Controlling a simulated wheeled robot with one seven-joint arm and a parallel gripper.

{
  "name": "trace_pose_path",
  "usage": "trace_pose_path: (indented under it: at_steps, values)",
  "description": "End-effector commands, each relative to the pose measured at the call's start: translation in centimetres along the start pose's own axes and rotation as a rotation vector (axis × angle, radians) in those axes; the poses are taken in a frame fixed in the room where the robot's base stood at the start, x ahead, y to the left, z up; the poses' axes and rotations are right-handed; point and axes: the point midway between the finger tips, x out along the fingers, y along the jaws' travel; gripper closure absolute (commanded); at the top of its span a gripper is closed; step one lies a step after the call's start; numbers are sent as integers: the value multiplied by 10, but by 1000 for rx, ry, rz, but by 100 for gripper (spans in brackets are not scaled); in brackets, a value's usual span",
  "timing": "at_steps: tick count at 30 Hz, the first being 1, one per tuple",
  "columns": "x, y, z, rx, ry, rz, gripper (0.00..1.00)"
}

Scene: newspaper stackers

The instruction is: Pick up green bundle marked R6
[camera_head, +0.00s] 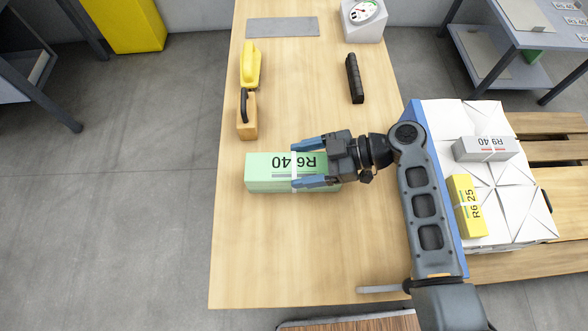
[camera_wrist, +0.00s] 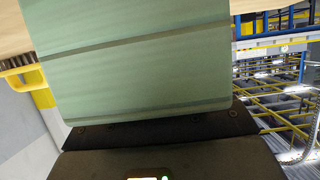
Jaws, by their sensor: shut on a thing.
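The green bundle (camera_head: 268,172) lies across the wooden table, with a pale strap around it. Its label reads R6 40, upside down in the head view. My gripper (camera_head: 304,163) reaches in from the right in the head view, with one finger along the bundle's far side and one along its near side. It is shut on the bundle. In the wrist view the green bundle (camera_wrist: 135,60) fills the upper middle, right in front of the gripper. I cannot tell whether the bundle touches the table.
A wooden-handled brush (camera_head: 246,115), a yellow tool (camera_head: 250,65), a black bar (camera_head: 354,78), a dial scale (camera_head: 363,18) and a grey plate (camera_head: 289,27) are on the table. A grey bundle (camera_head: 486,149) and a yellow bundle (camera_head: 467,205) lie on the white-wrapped stack at right. The table's front is mostly clear.

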Motion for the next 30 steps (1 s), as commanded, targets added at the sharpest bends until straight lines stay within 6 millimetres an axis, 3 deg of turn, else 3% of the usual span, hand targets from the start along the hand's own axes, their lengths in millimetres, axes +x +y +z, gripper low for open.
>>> trace_pose_path:
  at_steps: [9, 20, 30]
  values:
    - [0, 0, 0, 0, 0, 0, 100]
    - [-2, 1, -6, -4, 3, 2, 100]
    - [-16, 1, -39, -6, 3, 3, 100]
